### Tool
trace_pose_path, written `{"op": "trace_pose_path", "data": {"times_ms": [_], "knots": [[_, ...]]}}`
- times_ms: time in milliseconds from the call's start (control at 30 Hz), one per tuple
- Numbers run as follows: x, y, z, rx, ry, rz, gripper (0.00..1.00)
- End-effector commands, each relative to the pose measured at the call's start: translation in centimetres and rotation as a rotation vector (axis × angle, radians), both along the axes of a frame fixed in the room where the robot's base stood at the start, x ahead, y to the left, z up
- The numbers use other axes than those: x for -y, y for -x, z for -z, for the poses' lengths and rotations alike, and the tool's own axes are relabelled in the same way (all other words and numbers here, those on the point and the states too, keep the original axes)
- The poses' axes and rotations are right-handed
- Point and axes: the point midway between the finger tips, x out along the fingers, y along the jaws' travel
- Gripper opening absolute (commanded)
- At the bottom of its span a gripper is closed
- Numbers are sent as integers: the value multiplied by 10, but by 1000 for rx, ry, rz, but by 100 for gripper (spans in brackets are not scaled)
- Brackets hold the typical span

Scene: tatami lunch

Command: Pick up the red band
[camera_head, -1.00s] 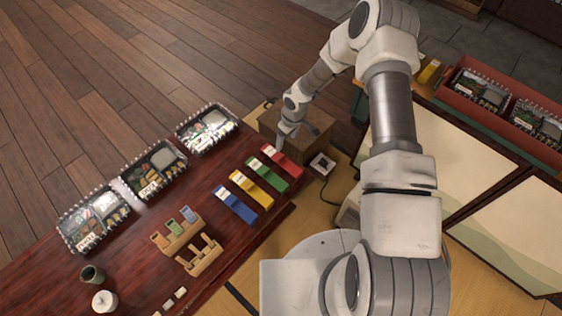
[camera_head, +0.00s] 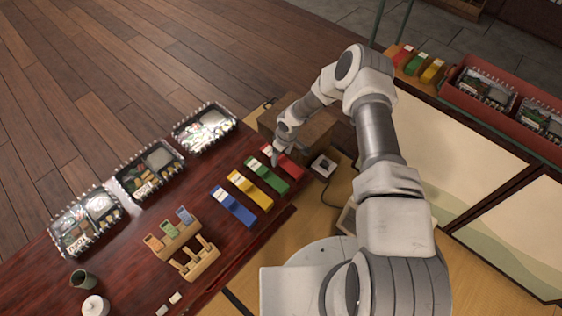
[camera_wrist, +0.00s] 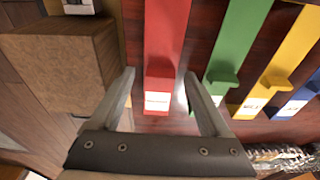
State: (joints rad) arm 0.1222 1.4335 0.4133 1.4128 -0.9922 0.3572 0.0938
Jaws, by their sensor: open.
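The red band (camera_head: 287,164) lies flat on the dark red table at the right end of a row of coloured bands. In the wrist view the red band (camera_wrist: 166,50) runs away from me, with a white label and a raised red tab near its close end. My gripper (camera_wrist: 160,98) is open, with one finger on each side of the band's labelled end. The right finger is between the red band and the green band (camera_wrist: 238,45). In the head view my gripper (camera_head: 276,160) is over the red band's labelled end. I cannot tell its exact height.
Green (camera_head: 267,176), yellow (camera_head: 249,189) and blue (camera_head: 232,206) bands lie beside the red one. A wooden box (camera_wrist: 62,65) stands close left of my gripper in the wrist view. Clear lunch boxes (camera_head: 204,127) line the table's far side. A wooden rack (camera_head: 194,257) stands nearer.

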Motion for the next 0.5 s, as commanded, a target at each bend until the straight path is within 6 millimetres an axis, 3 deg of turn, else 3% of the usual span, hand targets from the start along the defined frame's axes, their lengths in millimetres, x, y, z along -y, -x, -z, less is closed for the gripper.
{"op": "trace_pose_path", "data": {"times_ms": [167,500], "knots": [[0,0,-1,0,0,0,80],[0,0,-1,0,0,-1,22]]}}
